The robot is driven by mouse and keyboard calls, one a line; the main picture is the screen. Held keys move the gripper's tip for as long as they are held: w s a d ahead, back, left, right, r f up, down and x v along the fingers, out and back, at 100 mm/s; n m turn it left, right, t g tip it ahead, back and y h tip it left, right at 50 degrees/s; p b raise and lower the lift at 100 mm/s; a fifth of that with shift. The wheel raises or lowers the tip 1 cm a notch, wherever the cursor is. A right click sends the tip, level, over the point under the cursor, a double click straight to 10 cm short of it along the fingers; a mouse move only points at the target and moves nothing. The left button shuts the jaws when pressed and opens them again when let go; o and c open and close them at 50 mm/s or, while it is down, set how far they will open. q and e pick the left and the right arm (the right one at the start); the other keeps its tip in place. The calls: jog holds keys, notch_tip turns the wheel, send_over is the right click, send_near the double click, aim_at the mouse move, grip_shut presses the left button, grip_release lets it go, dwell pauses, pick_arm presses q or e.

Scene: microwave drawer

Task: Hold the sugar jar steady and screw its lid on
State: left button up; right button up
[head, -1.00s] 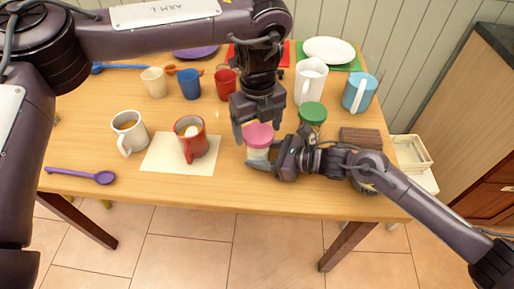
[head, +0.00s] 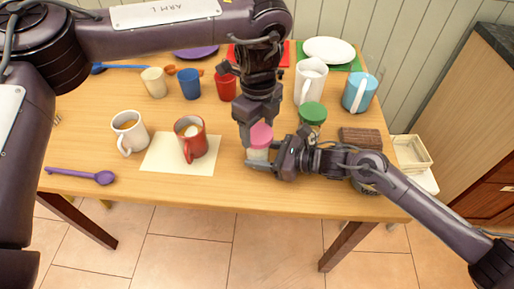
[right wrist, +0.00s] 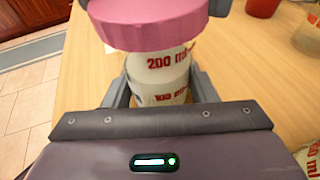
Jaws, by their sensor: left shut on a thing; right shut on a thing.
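The sugar jar (head: 256,155) stands upright near the table's front edge, a pale jar with red lettering in the right wrist view (right wrist: 160,72). Its pink lid (head: 261,138) is on top of it; in the right wrist view the lid (right wrist: 150,24) looks level, and I cannot tell how tight it is. My left gripper (head: 258,131) points down from above and is shut on the lid's sides. My right gripper (right wrist: 158,92) is shut around the jar's body from the right, below the lid; it also shows in the head view (head: 265,158).
A green-lidded jar (head: 312,113) and a brown block (head: 361,138) stand close to the right. A red mug (head: 191,139) on a cream mat (head: 155,160) and a white mug (head: 129,132) are at left. Cups and a white pitcher (head: 310,82) are behind.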

pick_arm(q)
jog(key=m, duration=0.6)
jog(key=shift+m, duration=0.3)
jog(key=m, duration=0.7)
jog(key=o, duration=0.9)
jog(key=shift+r, duration=2.5)
